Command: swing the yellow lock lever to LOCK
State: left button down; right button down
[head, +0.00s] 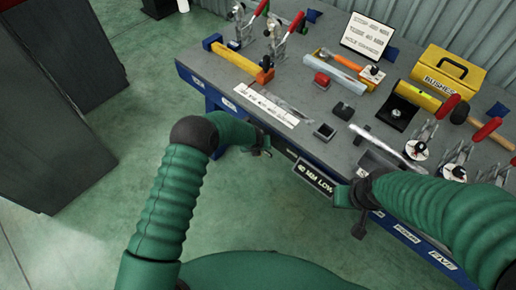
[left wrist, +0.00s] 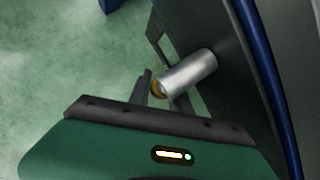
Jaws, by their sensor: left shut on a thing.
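In the head view my left gripper (head: 262,151) is at the front edge of the workbench. In the left wrist view its dark fingers (left wrist: 153,92) are shut at the yellowish end of a silver cylinder (left wrist: 190,72), beside a dark upright panel. I cannot make out a whole yellow lever or any LOCK mark; the cylinder is hidden in the head view. My right gripper (head: 359,224) hangs in front of the bench near a dark sign (head: 313,179); its finger opening is not clear.
A dark cabinet (head: 50,120) stands at left. The green floor between is clear.

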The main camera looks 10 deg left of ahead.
pick_arm(q)
jog(key=shift+s+f, duration=0.15)
jog(key=shift+s, duration=0.05)
jog(key=shift+s+d+g+h+p, duration=0.2)
jog(key=shift+g+h+p, duration=0.2)
jog(key=shift+p, duration=0.15)
jog(key=shift+s+d, duration=0.1)
jog(key=shift+d+g+h, duration=0.15)
jog(key=shift+g+h, duration=0.25)
jog(key=shift+h, duration=0.1)
jog(key=g+h+b, duration=0.1)
jog(key=b, duration=0.1)
jog(key=s+d+r+h+b, duration=0.1)
jog(key=b, duration=0.2)
jog(key=d+n+g+h+b, duration=0.1)
jog(key=b, duration=0.2)
jog(key=shift+s+r+g+h, duration=0.25)
jog(key=shift+r+g+h, duration=0.05)
jog(key=shift+r+h, duration=0.1)
